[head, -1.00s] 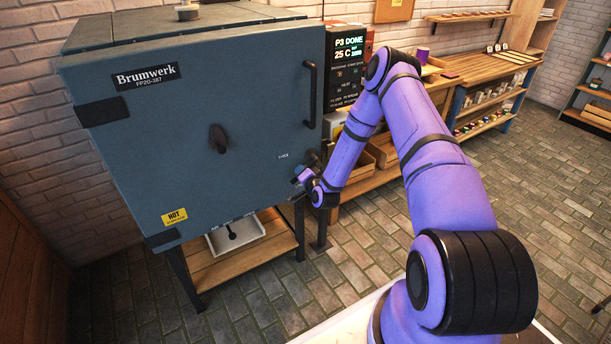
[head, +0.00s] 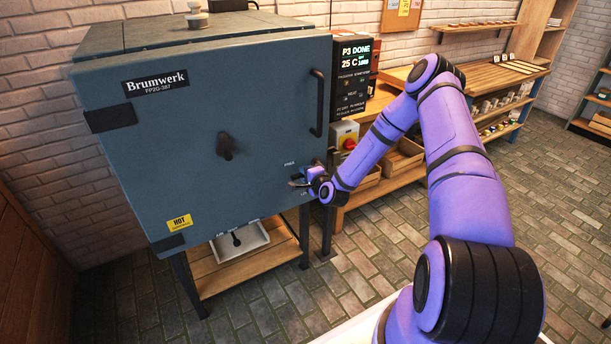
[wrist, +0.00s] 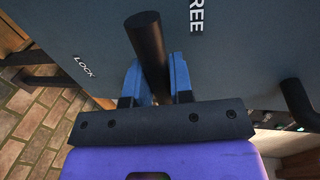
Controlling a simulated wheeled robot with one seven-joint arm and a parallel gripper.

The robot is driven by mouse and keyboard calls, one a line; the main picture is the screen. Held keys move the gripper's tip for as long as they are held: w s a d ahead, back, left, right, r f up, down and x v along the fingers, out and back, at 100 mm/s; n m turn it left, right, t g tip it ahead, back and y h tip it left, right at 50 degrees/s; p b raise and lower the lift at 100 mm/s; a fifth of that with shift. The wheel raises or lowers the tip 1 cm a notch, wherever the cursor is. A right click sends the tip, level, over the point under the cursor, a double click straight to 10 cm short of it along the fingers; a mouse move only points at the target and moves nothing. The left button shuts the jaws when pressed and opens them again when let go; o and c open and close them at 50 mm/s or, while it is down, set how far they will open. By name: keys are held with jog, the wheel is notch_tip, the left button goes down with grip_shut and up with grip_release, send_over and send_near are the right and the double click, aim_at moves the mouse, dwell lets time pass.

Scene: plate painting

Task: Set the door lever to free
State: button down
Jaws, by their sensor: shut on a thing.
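The kiln door (head: 200,130) is a large blue-grey panel and looks closed. The black door lever (wrist: 147,45) shows in the wrist view, between the two blue fingers of my gripper (wrist: 155,75), which is shut on it. The lever's end points up, between the white "LOCK" (wrist: 84,67) and "FREE" (wrist: 196,17) marks, closer to "FREE". In the head view my gripper (head: 299,181) is at the lower right of the door, and my wrist hides most of the lever. A "FREE" mark (head: 290,163) shows just above it.
A vertical black handle (head: 318,102) is on the door's right edge. A display panel (head: 352,70) reads "P3 DONE" and 25 C. A red and yellow switch (head: 347,139) sits right of the door.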

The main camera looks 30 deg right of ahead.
dwell(0.3)
jog(key=c, duration=1)
grip_release()
jog(key=shift+s, duration=0.1)
jog(key=s, duration=0.3)
jog(key=s+r, duration=0.1)
jog(key=s, duration=0.3)
jog(key=s+r, duration=0.1)
jog(key=s, duration=0.2)
jog(key=shift+s+d+r, duration=0.1)
jog(key=shift+s+d, duration=0.1)
